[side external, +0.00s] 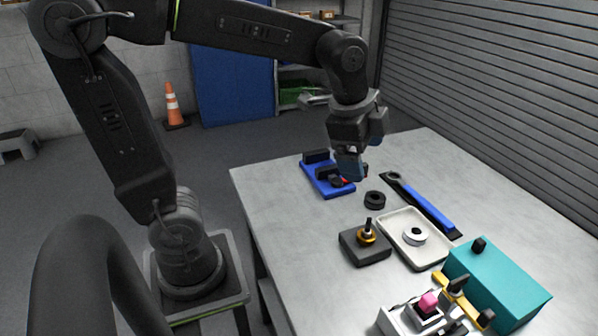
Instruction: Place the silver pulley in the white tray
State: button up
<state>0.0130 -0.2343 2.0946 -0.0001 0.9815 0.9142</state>
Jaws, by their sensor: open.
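The silver pulley (414,236) lies flat inside the white tray (396,223) on the table, with its dark centre hole facing up. The tray's walls surround it. My gripper (352,176) is open above the far part of the table, well behind the tray and up and to the left of it. No object shows between its fingers. The fingers partly cover the area by the blue fixture (322,182).
A black ring (375,199) lies between my gripper and the tray. A dark block with an orange-collared post (366,236) stands left of the tray. A blue-and-black wrench-like tool (420,206) lies behind it. A teal box (497,280) and a grey fixture (404,318) stand in front. The table's left side is clear.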

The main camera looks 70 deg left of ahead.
jog(key=s+f+n+t, duration=0.1)
jog(key=s+n+t, duration=0.1)
jog(key=s+n, duration=0.8)
jog(key=shift+s+a+f+n, duration=0.2)
jog(key=shift+s+f+n, duration=0.15)
jog(key=shift+s, duration=0.4)
